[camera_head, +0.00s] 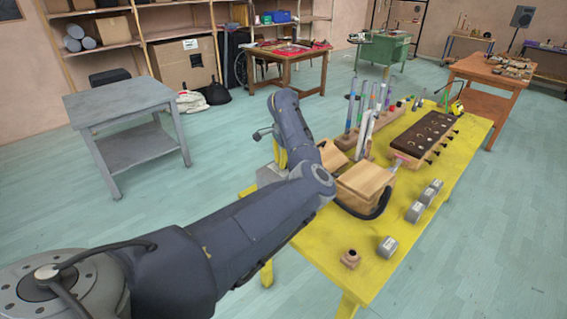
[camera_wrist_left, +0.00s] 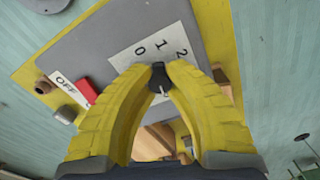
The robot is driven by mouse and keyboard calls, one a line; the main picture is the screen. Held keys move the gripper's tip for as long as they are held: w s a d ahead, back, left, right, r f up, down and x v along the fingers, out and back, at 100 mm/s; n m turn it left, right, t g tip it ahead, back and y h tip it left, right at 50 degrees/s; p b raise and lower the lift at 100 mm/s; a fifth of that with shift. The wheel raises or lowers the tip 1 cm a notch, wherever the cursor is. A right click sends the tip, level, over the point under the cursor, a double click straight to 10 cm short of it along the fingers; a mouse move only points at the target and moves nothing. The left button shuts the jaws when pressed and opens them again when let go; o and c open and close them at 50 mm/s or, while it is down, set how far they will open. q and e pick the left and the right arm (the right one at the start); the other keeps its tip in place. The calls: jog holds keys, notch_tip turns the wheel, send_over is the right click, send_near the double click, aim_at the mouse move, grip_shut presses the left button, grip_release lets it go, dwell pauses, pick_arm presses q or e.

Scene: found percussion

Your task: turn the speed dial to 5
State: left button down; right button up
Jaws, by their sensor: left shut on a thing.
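In the left wrist view, the speed dial (camera_wrist_left: 158,78) is a small black knob on a grey panel (camera_wrist_left: 105,42). A white scale plate (camera_wrist_left: 150,48) beside it shows 0, 1 and 2; the rest of the scale is hidden behind my fingers. My left gripper (camera_wrist_left: 158,69) has yellow fingers shut around the knob. A pale mark shows at the knob, but I cannot tell which number it points to. In the head view my left gripper (camera_head: 279,153) is small and mostly hidden by my arm, above a grey box (camera_head: 270,174) at the yellow table's left edge.
A red switch (camera_wrist_left: 87,91) with an OFF label (camera_wrist_left: 66,88) is close to my fingers. On the yellow table (camera_head: 449,165) stand wooden blocks (camera_head: 364,186), upright tubes (camera_head: 351,105), a dark-topped box (camera_head: 428,134) and several grey cylinders (camera_head: 387,247).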

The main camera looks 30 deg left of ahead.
pick_arm(q)
jog(key=c, duration=1.1)
grip_release()
jog(key=shift+r, duration=0.1)
notch_tip(320, 180, up, 12)
jog(key=shift+a, duration=0.1)
